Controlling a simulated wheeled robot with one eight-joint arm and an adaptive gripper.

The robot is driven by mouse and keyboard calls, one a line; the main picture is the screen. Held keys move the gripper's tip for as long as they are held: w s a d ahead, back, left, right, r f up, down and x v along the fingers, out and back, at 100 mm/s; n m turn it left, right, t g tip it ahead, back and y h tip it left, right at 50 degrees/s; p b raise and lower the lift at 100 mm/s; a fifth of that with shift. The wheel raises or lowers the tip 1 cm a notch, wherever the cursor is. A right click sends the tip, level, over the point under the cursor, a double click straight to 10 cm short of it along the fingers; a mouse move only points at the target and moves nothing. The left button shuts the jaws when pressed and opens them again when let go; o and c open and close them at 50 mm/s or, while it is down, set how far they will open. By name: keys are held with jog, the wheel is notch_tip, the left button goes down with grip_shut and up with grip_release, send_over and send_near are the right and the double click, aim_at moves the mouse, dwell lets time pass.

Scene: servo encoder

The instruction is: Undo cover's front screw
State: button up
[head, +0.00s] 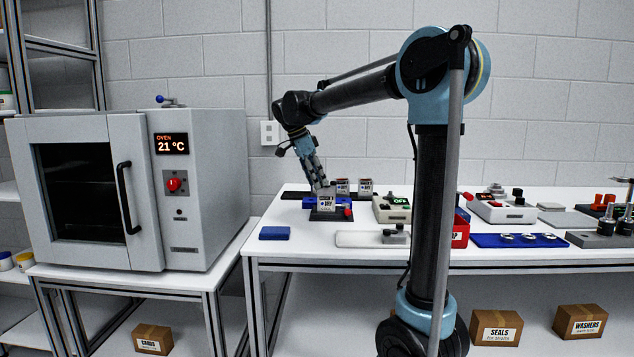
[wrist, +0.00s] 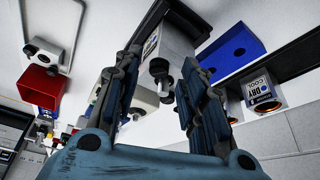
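A small grey-white box with a printed label (head: 326,203) stands on a dark base on the white table in the head view; I take it for the encoder with its cover. In the wrist view its grey body (wrist: 178,42) is ahead of my fingers. A small dark-headed screw (wrist: 160,69) sticks out from its face, between the fingers. My gripper (head: 319,186) points down at the box's top from behind left. In the wrist view my gripper (wrist: 162,66) has its two fingers apart, with no visible contact with the screw. The far side of the box is hidden.
Labelled pots (head: 365,187) stand behind the box, and a blue bin (wrist: 232,50) shows close by in the wrist view. A red button (head: 347,212) is beside the box. A grey-white device (head: 392,209) stands to its right. The oven (head: 175,190) is left. The table's front left is mostly clear.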

jog(key=shift+f, duration=0.2)
grip_shut()
jog(key=shift+n, duration=0.3)
jog(key=shift+s+d+n+t+y, duration=0.1)
jog(key=shift+n+t+y, duration=0.25)
jog(key=shift+n, duration=0.8)
jog(key=shift+s+d+n+t+y, duration=0.1)
jog(key=shift+n+t+y, duration=0.25)
jog(key=shift+n, duration=0.85)
jog(key=shift+s+d+n+t+y, duration=0.15)
jog(key=shift+n+t, duration=0.35)
jog(key=shift+n, duration=0.65)
jog(key=shift+w, duration=0.1)
